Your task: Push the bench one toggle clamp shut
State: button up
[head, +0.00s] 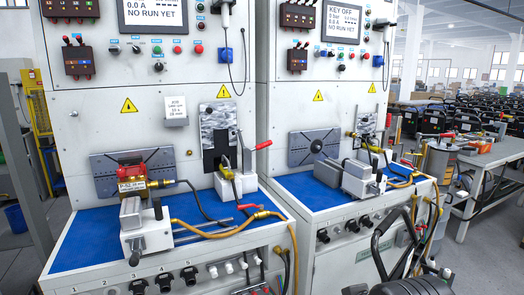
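The left bench (85,225), which I take for bench one, has a blue top. Near its right end a toggle clamp stands on a light metal block (246,183). Its red handle (263,145) sticks out to the right and slightly up, from a lever rising off the block. The clamp looks open; its pressing end is too small to make out. My gripper (394,226) is black and low at the right, in front of the right bench. Its fingers look apart and empty, well away from the clamp.
A red and brass part (131,172) and a grey vise (146,228) stand on the left bench. A yellow hose (215,230) and a second red-gripped lever (248,207) lie at its front right. The right bench (305,200) carries similar fixtures. A cluttered table (485,158) stands at far right.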

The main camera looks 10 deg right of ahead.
aim_at(266, 143)
jog(key=i+z, duration=0.15)
jog(key=i, duration=0.9)
jog(key=i+j+z, duration=0.1)
jog(key=i, duration=0.95)
